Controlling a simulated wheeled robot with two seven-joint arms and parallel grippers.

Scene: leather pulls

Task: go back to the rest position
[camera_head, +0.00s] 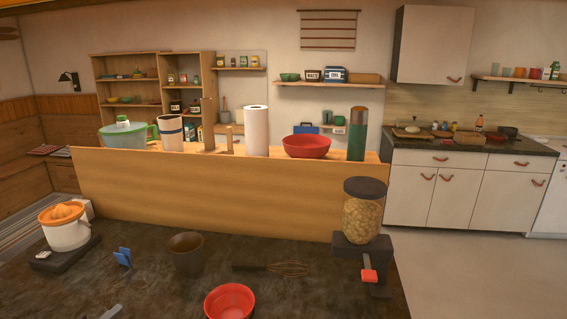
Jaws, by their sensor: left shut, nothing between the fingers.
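Only a small grey tip of my left gripper (112,312) shows, at the bottom edge left of centre. It is shut and empty, low over the front of the dark counter (190,297). The rest of my left arm is out of the picture. My right gripper is not in view. A red bowl (230,301) stands to the right of my left gripper, cut by the bottom edge. A dark cup (186,254) and a small blue holder (122,257) stand farther back on the counter.
A whisk (272,268) lies right of the cup. A dispenser (363,215) stands at the counter's right end, a juicer (65,226) at its left. A raised wooden ledge (215,190) behind carries a paper towel roll (256,131) and a red bowl (307,147).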

